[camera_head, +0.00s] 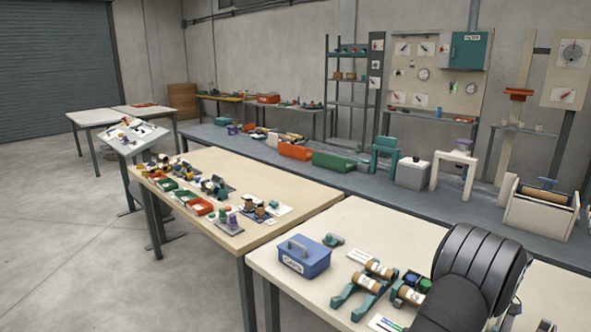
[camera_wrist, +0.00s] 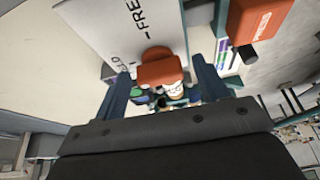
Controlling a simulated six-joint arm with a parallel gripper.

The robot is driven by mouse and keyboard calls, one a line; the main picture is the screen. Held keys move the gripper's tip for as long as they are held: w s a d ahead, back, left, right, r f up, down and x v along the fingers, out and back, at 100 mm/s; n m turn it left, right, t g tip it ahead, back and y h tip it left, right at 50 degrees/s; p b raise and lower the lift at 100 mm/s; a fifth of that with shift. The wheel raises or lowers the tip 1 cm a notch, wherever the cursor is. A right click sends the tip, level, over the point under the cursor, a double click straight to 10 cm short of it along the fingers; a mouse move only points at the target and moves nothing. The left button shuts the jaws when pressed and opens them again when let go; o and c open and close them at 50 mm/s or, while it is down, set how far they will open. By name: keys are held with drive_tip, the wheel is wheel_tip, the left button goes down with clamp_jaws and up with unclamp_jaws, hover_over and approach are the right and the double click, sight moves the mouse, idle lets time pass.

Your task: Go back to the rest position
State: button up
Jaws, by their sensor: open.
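My gripper (camera_wrist: 159,66) shows in the wrist view as two blue-grey fingers set well apart, one on each side, above a dark body that fills the bottom. An orange block (camera_wrist: 160,68) shows between the fingers, with a pale round part just below it. I cannot tell its distance from the fingers, and nothing is seen clamped. In the head view a dark, segmented part of my own arm stands at the lower right, and the gripper is hidden there.
The near table (camera_head: 345,222) holds a blue lidded box (camera_head: 304,260) and teal cradles (camera_head: 350,296) with brown rolls. A wooden table (camera_head: 290,185) with small parts stands beyond. A white lettered panel (camera_wrist: 122,30) and an orange box (camera_wrist: 262,22) show in the wrist view.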

drive_tip(key=shift+s+r+m, duration=0.1)
drive_tip(key=shift+r+m, duration=0.15)
drive_tip(key=shift+m, duration=0.35)
drive_tip(key=m+t+h, duration=0.1)
drive_tip(key=m, duration=0.1)
drive_tip(key=shift+a+m, duration=0.1)
drive_tip(key=shift+m, duration=0.2)
drive_tip(key=m+h, duration=0.1)
drive_tip(key=m, duration=0.3)
drive_tip(key=shift+a+h, duration=0.1)
drive_tip(key=shift+h, duration=0.2)
drive_tip(key=m+h, duration=0.1)
drive_tip(key=m, duration=0.3)
drive_tip(key=shift+a+h, duration=0.1)
drive_tip(key=shift+h, duration=0.3)
drive_tip(key=shift+m+g+h, duration=0.3)
drive_tip(key=shift+m+h, duration=0.4)
drive_tip(key=shift+m, duration=1.4)
drive_tip(key=shift+n+y, duration=0.6)
drive_tip(key=shift+n, duration=1.1)
drive_tip(key=shift+n+t+y, duration=0.4)
drive_tip(key=shift+n+y, duration=0.3)
drive_tip(key=shift+n, duration=1.1)
